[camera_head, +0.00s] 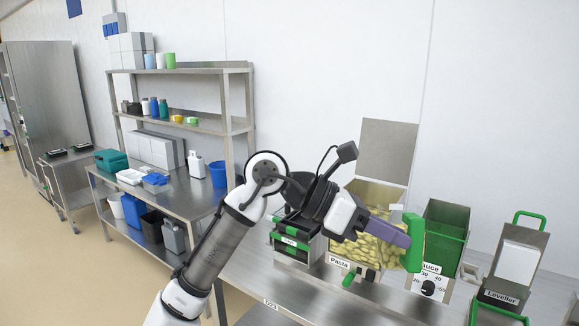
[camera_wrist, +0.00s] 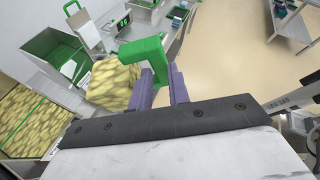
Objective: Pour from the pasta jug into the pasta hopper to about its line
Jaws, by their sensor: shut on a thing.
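My gripper (camera_head: 405,236), with purple fingers (camera_wrist: 166,88), is shut on the green handle (camera_wrist: 146,58) of the pasta jug (camera_wrist: 112,84). The handle stands roughly upright in the head view (camera_head: 413,243). The jug is clear-walled and holds yellow pasta; my gripper partly covers it in the head view. The pasta hopper (camera_head: 367,190), labelled "Pasta", stands behind my gripper and holds yellow pasta. It also shows at the left of the wrist view (camera_wrist: 28,112), where a thin green line crosses it. I cannot tell the jug's exact tilt, and no falling pasta shows.
Right of the pasta hopper stands a green-lined sauce hopper (camera_head: 446,219) with a dial. A steel unit labelled "Leveller" (camera_head: 513,265) is farther right. Green-and-black trays (camera_head: 296,240) lie left of the hopper. A shelved steel bench (camera_head: 185,195) stands at the back left.

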